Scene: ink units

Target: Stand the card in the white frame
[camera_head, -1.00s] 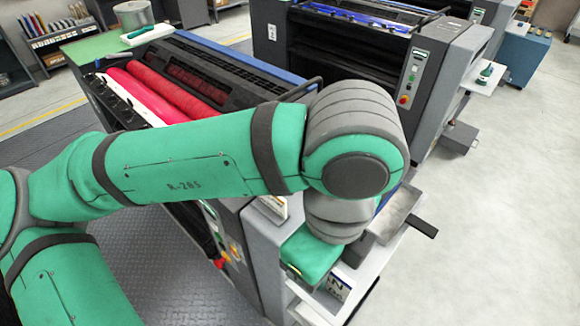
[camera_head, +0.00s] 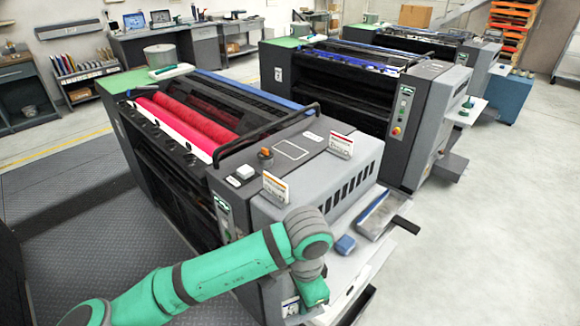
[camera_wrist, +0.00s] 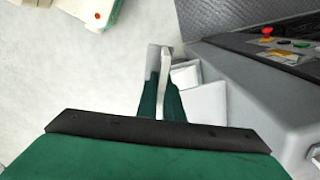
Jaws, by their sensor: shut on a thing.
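My gripper (camera_head: 302,303) is low beside the near end of the closest press in the head view. It is shut on a white card (camera_head: 290,306) with dark blue print, only partly visible. In the wrist view, my gripper (camera_wrist: 162,98) has its green fingers on either side of the card (camera_wrist: 165,70), which shows nearly edge-on. A white outlined frame (camera_head: 292,150) is marked on the grey top of the press, and nothing stands inside it. My gripper is apart from the frame, below and nearer the camera.
An orange-striped card (camera_head: 275,188) and a red-striped card (camera_head: 341,146) stand on the press top near the frame. An orange knob (camera_head: 265,158) and a white block (camera_head: 244,172) are left of it. A blue block (camera_head: 345,244) lies on the side shelf.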

